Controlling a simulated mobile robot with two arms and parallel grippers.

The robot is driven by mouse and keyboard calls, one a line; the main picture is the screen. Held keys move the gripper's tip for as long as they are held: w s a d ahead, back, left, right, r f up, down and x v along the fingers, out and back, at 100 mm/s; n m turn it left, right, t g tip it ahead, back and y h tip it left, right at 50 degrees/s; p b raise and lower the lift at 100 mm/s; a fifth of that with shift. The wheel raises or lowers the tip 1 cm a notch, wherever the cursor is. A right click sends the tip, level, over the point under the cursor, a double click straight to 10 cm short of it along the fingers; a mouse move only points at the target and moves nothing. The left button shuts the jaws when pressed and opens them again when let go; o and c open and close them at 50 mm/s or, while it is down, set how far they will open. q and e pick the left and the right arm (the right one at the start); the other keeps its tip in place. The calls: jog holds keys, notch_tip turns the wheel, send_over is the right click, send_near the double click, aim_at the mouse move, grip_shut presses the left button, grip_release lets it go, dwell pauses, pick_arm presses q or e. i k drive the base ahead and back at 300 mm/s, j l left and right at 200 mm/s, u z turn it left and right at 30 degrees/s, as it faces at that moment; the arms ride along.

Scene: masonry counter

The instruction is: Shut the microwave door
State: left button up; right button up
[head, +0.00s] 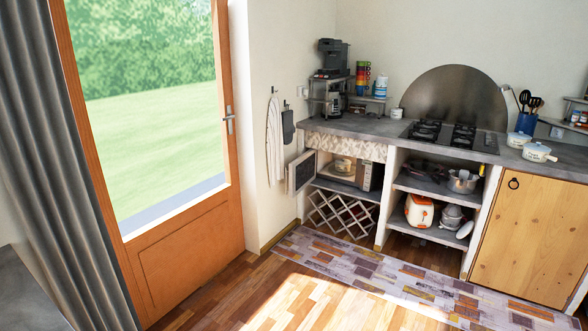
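The microwave (367,176) sits on a shelf under the masonry counter, left of the open shelves. Its door (302,172) stands wide open, swung out to the left toward the wall. The dark door panel with a light frame faces the room. Inside the lit cavity a light-coloured item (343,165) shows, too small to identify. Neither of my grippers is in the head view.
A metal wine rack (342,213) is below the microwave. A patterned rug (390,277) lies along the counter front. Wooden floor in front is clear. A glazed door (185,255) and grey curtain (70,200) are at left; towels (274,140) hang near the microwave door.

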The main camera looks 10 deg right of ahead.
aim_at(303, 171)
jog(key=i, duration=0.65)
jog(key=i+j+z, duration=0.1)
jog(key=i, duration=0.55)
jog(key=i+j+z, duration=0.1)
jog(key=i, duration=0.5)
jog(key=i+j+z, duration=0.15)
jog(key=i+z, duration=0.25)
jog(key=i+j+z, duration=0.25)
jog(key=z, duration=0.15)
jog(key=i+j+z, duration=0.65)
jog(key=j+z, duration=0.15)
jog(key=i+j+z, duration=0.15)
jog(key=j, duration=0.15)
jog(key=j+z, duration=0.15)
jog(key=j, duration=0.15)
jog(key=i+j+z, duration=0.15)
jog(key=j, duration=0.15)
